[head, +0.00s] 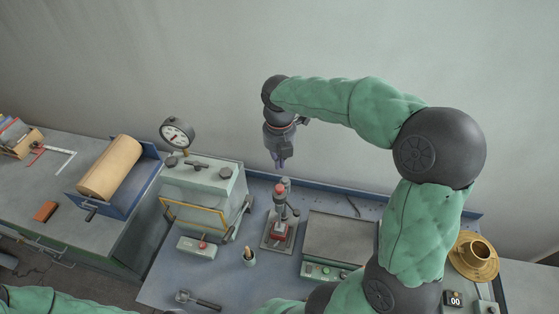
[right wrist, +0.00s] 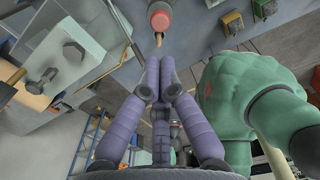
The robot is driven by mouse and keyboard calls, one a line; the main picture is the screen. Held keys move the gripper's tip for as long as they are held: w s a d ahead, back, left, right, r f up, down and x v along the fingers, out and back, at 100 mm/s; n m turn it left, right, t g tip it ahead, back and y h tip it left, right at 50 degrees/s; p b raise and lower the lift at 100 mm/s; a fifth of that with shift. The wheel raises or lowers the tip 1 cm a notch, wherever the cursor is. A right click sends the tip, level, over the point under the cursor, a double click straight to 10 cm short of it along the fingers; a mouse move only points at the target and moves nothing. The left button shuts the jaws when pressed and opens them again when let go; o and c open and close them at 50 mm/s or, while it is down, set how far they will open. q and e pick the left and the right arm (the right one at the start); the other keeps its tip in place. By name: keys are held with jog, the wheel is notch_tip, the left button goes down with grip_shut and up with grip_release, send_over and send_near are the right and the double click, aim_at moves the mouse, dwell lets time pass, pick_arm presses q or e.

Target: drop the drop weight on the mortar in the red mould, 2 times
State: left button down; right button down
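The drop weight (head: 280,196), grey with a red top, is upright on its small stand on the bench. The red mould (head: 280,231) sits low on the stand's base plate, and the mortar inside is too small to make out. My right gripper (head: 281,162) hangs above the stand, pointing down, apart from the red top. In the right wrist view its purple fingers (right wrist: 158,64) are together with nothing visible between them. A red, grey-ended cylinder (right wrist: 160,17) shows just beyond the fingertips; I cannot tell which part it is. My left gripper is out of view.
A machine with a round dial (head: 177,134) stands left of the stand. A grey flat-topped unit (head: 337,236) is on its right. A small cup (head: 249,258) and a scoop (head: 197,299) are in front. A brass pan (head: 474,259) is at far right.

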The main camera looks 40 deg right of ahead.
aim_at(279, 187)
jog(key=shift+f, duration=0.1)
dwell(0.3)
jog(key=c, duration=1.4)
grip_release()
jog(key=o, duration=0.4)
jog(key=shift+f+m, duration=0.1)
jog(key=shift+m, duration=0.3)
jog(key=shift+o, duration=0.3)
jog(key=m, duration=0.1)
jog(key=m+b, duration=0.1)
jog(key=m, duration=0.1)
jog(key=m+b, duration=0.1)
jog(key=shift+f+m, duration=0.3)
notch_tip(279, 187, down, 11)
jog(key=m+b, duration=0.1)
jog(key=m, duration=0.2)
jog(key=shift+m, duration=0.3)
grip_shut()
